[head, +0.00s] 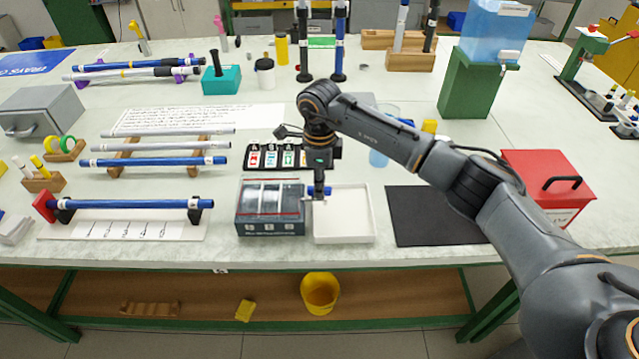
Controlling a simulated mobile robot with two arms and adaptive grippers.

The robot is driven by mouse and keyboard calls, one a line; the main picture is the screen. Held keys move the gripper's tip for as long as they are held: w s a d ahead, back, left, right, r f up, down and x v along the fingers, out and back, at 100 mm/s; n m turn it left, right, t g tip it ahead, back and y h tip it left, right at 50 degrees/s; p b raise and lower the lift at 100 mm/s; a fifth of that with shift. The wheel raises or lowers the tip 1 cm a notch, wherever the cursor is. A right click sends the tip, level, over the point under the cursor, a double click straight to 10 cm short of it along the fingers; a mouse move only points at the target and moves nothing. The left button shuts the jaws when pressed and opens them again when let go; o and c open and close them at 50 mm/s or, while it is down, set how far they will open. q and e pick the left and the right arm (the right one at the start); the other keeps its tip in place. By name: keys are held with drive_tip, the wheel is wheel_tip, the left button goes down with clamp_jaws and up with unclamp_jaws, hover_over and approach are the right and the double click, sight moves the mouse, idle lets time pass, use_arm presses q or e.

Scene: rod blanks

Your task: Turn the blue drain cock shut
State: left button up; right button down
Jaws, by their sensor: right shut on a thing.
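A clear blue water tank (495,30) stands on a green block (471,84) at the back right. A small pale cock (508,55) shows low on its front; I cannot tell whether it is open or shut, and I see no blue handle on it. My right gripper (319,192) points down, far to the left of the tank. It is shut on a short blue rod piece (326,188), held over the left edge of a white tray (343,222). My left gripper is not in view.
A grey box with clear windows (270,228) stands left of the tray, and a black mat (433,216) lies to its right. A red box (548,185) sits beyond my right arm. Blue and grey rods lie on racks at left. A yellow bucket (320,292) is below.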

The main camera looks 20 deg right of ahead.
drive_tip(key=m+b, duration=0.1)
drive_tip(key=m, duration=0.3)
drive_tip(key=shift+s+a, duration=0.1)
drive_tip(key=shift+s, duration=0.05)
drive_tip(key=m, duration=0.2)
drive_tip(key=m+b, duration=0.1)
drive_tip(key=m, duration=0.1)
drive_tip(key=shift+s+a+m, duration=0.15)
drive_tip(key=shift+a+m, duration=0.05)
drive_tip(key=shift+m, duration=0.1)
drive_tip(key=shift+a+m+b, duration=0.25)
drive_tip(key=shift+m+b, duration=0.15)
drive_tip(key=shift+m, duration=1.75)
drive_tip(key=shift+a+m+b, duration=0.2)
drive_tip(key=shift+m+b, duration=0.15)
drive_tip(key=shift+m, duration=1.8)
drive_tip(key=shift+r, duration=0.1)
drive_tip(key=c, duration=1.3)
unclamp_jaws()
drive_tip(key=shift+s, duration=0.1)
